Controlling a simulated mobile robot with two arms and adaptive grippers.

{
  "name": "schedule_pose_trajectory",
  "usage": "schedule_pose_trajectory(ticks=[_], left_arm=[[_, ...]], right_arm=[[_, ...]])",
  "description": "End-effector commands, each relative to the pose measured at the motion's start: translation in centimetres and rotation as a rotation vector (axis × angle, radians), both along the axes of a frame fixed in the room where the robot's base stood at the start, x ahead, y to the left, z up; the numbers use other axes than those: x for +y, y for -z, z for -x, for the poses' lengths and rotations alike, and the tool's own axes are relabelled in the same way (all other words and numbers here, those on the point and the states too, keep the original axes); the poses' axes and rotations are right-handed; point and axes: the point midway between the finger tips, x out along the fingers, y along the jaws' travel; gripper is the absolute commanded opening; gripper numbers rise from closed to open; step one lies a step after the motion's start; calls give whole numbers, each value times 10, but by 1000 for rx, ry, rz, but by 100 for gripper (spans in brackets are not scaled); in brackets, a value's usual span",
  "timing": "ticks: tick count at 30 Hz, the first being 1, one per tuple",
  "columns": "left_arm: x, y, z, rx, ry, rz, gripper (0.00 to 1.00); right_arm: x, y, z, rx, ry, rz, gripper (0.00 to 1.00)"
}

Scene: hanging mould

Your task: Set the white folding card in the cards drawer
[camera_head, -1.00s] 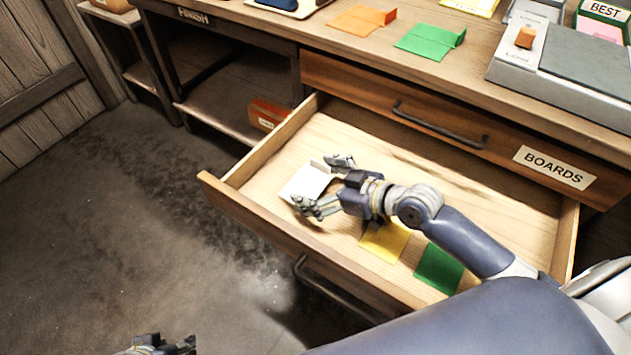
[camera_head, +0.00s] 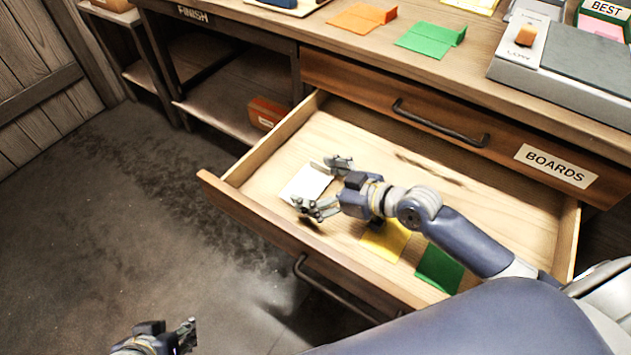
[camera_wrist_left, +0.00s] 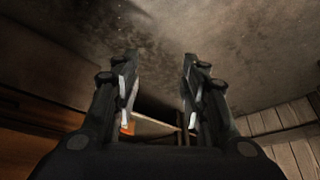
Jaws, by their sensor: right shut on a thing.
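The white folding card (camera_head: 302,182) is in the left part of the open wooden drawer (camera_head: 483,189). My right gripper (camera_head: 319,186) is low inside the drawer, its fingers on opposite sides of the card, shut on it. Whether the card touches the drawer floor is hard to tell. A yellow card (camera_head: 386,241) and a dark green card (camera_head: 439,270) lie in the drawer to the right, partly behind my right arm. My left gripper (camera_head: 188,337) is over the floor at bottom left, away from the drawer. The left wrist view shows its fingers (camera_wrist_left: 160,85) apart and empty.
The closed drawer labelled BOARDS (camera_head: 430,115) is above the open one. On the bench top lie an orange card (camera_head: 362,19) and a green card (camera_head: 431,40), with a grey device (camera_head: 570,70) at right. Shelves stand at left. The floor in front is clear.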

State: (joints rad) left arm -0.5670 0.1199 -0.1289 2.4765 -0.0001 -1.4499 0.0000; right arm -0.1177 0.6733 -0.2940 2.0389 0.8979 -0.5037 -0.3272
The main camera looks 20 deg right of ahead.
Motion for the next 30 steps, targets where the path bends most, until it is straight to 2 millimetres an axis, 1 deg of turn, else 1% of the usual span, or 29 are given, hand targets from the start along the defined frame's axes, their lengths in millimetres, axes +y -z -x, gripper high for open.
schedule_pose_trajectory(ticks=[6,10,11,22,26,30], left_arm=[[-2,-2,-7,-30,3,7,40],[-3,-3,-9,-35,3,8,40],[-3,-3,-9,-35,2,9,40],[-3,-2,-7,-29,3,9,40],[-3,-2,-3,-12,1,6,40],[5,5,23,92,-6,-17,40]], right_arm=[[0,2,0,0,0,0,79],[0,2,0,0,0,0,79],[0,2,0,0,0,0,100],[0,2,0,0,0,0,100],[0,-1,0,0,0,0,100],[0,-9,0,-1,1,0,100]])
